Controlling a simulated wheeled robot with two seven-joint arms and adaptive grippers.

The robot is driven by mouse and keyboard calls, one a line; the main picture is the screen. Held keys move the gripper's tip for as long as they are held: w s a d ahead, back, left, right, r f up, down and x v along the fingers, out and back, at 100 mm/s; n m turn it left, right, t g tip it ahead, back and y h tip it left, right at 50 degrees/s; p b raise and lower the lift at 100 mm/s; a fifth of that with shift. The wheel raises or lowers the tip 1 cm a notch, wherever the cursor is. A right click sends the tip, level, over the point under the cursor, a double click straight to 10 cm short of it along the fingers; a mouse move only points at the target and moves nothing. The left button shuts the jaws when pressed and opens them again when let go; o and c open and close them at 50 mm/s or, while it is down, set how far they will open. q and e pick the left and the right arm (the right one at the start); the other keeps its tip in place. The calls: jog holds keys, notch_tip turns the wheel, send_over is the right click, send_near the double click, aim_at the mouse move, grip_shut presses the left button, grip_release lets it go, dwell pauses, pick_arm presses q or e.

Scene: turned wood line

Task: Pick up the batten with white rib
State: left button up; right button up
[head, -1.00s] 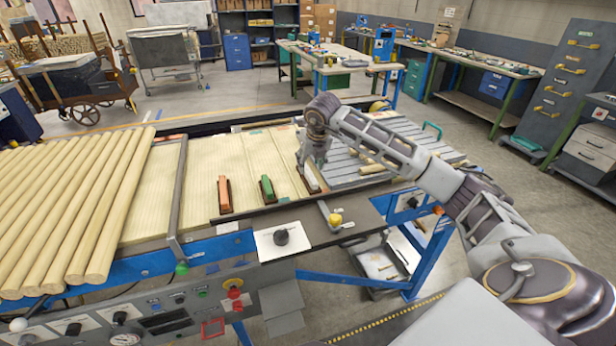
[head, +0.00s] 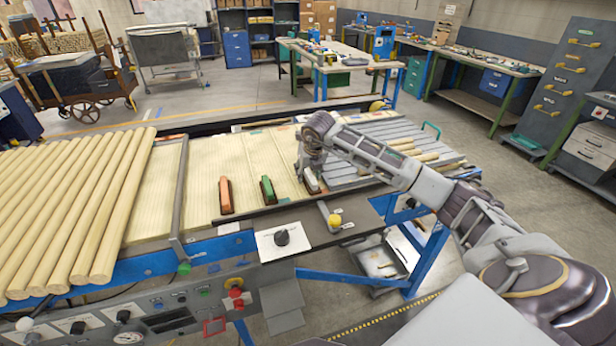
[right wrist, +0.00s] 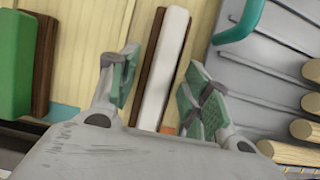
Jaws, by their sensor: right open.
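The batten with white rib (head: 312,183) lies on the pale slatted bed, right of the other two battens. In the right wrist view its white rib on a dark brown base (right wrist: 163,70) runs lengthwise between my fingers. My right gripper (head: 311,170) is over this batten, partly hiding it in the head view. In the right wrist view the gripper (right wrist: 160,90) is open, with one green-padded finger on each side of the batten and gaps visible between. I cannot tell whether the fingertips touch the bed. My left gripper is not in view.
A green-ribbed batten (head: 268,188) and an orange-ribbed batten (head: 226,194) lie to the left. Grey slats with loose dowels (head: 405,150) are to the right. Large round poles (head: 75,205) cover the bed's left end. A dark ledge with a yellow knob (head: 335,221) is in front.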

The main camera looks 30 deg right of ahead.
aim_at(308, 172)
dwell(0.4)
jog(key=c, duration=0.8)
jog(key=shift+r+b, duration=0.85)
jog(key=shift+r, duration=4.15)
